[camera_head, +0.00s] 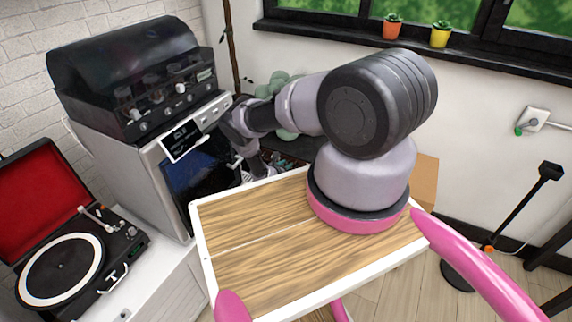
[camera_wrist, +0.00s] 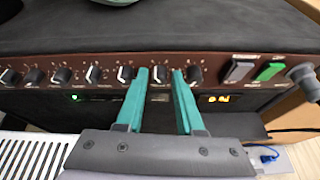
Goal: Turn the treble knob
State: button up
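In the wrist view, a brown control panel (camera_wrist: 222,66) carries a row of several black knobs with pale pointers. The labels are too small to read, so I cannot tell which knob is treble. My gripper (camera_wrist: 160,72) has two teal fingers, held apart. One knob (camera_wrist: 160,76) lies between the fingertips, with a finger on either side; I cannot tell whether they touch it. Another knob (camera_wrist: 195,74) is just right of the right fingertip, and one (camera_wrist: 125,75) is just left of the left fingertip. In the head view, my arm hides the fingers and the panel's knobs.
Right of the knobs are a dark switch (camera_wrist: 239,70), a green switch (camera_wrist: 270,69) and a plugged-in cable (camera_wrist: 303,78). In the head view, a black-hooded machine (camera_head: 135,75) and a turntable (camera_head: 75,265) stand left. A wall and window sill (camera_head: 330,30) lie behind my arm.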

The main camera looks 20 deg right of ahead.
grip_shut()
jog(key=shift+s+d+f+m+t+y, duration=0.15)
jog(key=shift+m+t+y, duration=0.2)
jog(key=shift+m+t, duration=0.65)
jog(key=shift+s+d+m+t+y, duration=0.15)
jog(key=shift+m+t+y, duration=0.2)
jog(key=shift+m, duration=1.1)
jog(key=shift+s+f+m+t+y, duration=0.15)
jog(key=shift+m+t+y, duration=0.15)
jog(key=shift+m+t, duration=0.7)
jog(key=shift+m, duration=0.35)
grip_release()
